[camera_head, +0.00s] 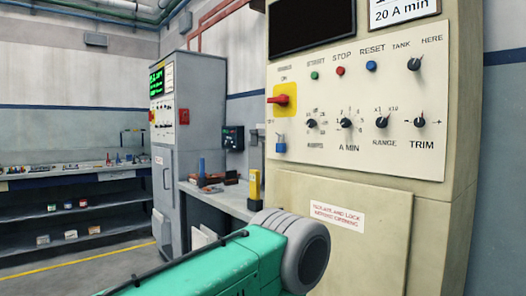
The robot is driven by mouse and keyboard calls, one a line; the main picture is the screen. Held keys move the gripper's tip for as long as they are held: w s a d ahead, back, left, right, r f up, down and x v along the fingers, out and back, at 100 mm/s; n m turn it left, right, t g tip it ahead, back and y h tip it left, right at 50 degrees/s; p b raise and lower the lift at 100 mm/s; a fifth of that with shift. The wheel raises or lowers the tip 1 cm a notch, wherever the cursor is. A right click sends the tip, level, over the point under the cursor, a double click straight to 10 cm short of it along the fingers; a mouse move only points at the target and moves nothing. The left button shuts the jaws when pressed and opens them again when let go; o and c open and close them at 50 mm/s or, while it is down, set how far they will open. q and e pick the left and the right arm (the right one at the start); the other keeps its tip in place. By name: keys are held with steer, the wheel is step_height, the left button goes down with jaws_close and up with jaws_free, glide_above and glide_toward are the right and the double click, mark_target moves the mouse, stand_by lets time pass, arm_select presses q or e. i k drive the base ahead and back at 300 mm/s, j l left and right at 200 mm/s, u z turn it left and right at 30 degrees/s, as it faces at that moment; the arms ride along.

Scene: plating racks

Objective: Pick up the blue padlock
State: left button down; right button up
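The blue padlock (280,144) is small and sits on the front of the cream control panel, just below the red and yellow rotary switch (283,99). Its body is blue with a lighter shackle at the top. I cannot tell whether the shackle is locked onto something. A green arm link of mine with a rounded grey joint comes in from the lower left and ends below the padlock, well apart from it. No fingers of either gripper show.
The cream cabinet (335,190) fills the right side, with several knobs and push buttons. A grey side bench (218,196) holds blue and reddish items and a yellow post (254,184). A grey cabinet (168,200) and shelves (75,216) stand farther left. Some floor is clear.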

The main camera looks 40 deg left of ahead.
mark_target(281, 147)
steer(key=k+u, duration=0.2)
steer(key=u, duration=0.45)
steer(key=i+u, duration=0.45)
steer(key=u, duration=0.15)
